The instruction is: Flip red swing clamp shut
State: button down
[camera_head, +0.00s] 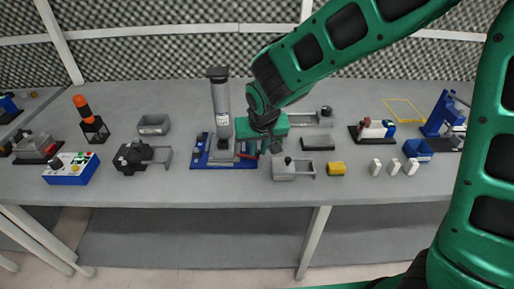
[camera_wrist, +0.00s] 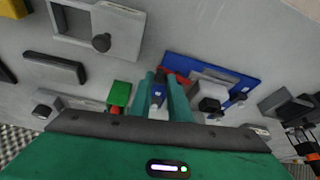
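The red swing clamp (camera_head: 247,156) sits at the right part of a blue base plate (camera_head: 224,163) on the bench, beside a tall grey column (camera_head: 221,110). In the wrist view its red part (camera_wrist: 172,72) shows at the tips of my fingers, partly hidden by them. My gripper (camera_head: 262,150) is low over the right end of the plate, pointing down. In the wrist view my gripper's two teal fingers (camera_wrist: 162,80) stand apart, with a small dark and blue piece visible between them. I cannot tell whether they touch the red part.
Left of the plate is a black device (camera_head: 131,157). A green block (camera_wrist: 120,94) is close beside my fingers. The bench front is clear.

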jog(key=shift+w+d+n+y, duration=0.15)
jog(key=shift+w+n+y, duration=0.15)
jog(key=shift+n, duration=0.45)
jog(key=shift+w+d+n+y, duration=0.1)
jog(key=shift+w+n+y, duration=0.15)
jog(key=shift+n, duration=0.5)
jog(key=c, duration=1.7)
grip_release()
jog(key=shift+o, duration=0.2)
jog(key=v, duration=1)
jog(key=shift+r, duration=0.35)
jog(key=shift+d, duration=0.1)
